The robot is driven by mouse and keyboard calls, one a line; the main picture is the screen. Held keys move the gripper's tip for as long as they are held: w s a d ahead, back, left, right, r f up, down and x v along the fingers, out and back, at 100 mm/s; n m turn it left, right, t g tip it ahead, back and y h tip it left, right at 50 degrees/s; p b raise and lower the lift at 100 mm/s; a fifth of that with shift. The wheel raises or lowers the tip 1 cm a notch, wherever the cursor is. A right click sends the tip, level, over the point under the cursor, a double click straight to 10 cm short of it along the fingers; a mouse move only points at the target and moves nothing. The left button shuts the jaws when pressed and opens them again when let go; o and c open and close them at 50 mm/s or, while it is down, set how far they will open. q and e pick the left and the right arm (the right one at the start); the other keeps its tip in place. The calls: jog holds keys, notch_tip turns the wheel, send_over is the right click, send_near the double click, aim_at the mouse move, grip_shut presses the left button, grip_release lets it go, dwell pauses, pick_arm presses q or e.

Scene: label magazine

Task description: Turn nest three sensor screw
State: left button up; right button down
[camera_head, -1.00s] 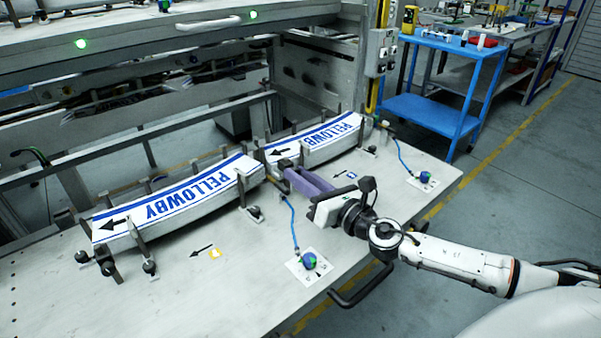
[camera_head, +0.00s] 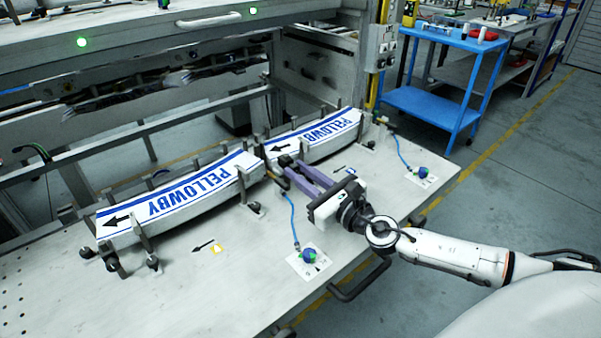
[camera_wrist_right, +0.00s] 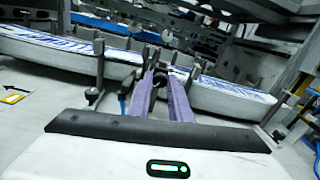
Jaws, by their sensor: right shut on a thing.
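My right gripper (camera_head: 289,165) has purple fingers and reaches in between the two label stacks. Its fingertips are shut on a small dark screw knob at the sensor between the stacks. The knob is mostly hidden by the fingers. In the right wrist view the fingers (camera_wrist_right: 161,80) converge on this dark part in front of the stacks. A sensor (camera_head: 282,183) with a blue cable sits just beside the fingertips. The cable runs to a blue-green knob (camera_head: 309,255) on a white plate. My left gripper is in neither view.
The near label stack (camera_head: 180,192) and the far label stack (camera_head: 318,134) stand between upright posts. A second blue-green knob (camera_head: 422,172) is at the table's right. A black handle (camera_head: 358,284) juts from the front edge. A blue cart (camera_head: 432,110) stands behind.

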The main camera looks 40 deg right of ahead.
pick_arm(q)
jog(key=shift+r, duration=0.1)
pick_arm(e)
jog(key=c, duration=1.9)
grip_release()
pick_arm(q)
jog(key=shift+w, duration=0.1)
pick_arm(e)
jog(key=s, duration=0.6)
jog(key=s+b, duration=0.1)
jog(key=s, duration=0.2)
jog(key=shift+d, duration=0.35)
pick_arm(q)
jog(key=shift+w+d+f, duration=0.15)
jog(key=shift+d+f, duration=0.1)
pick_arm(e)
jog(key=shift+s, duration=0.65)
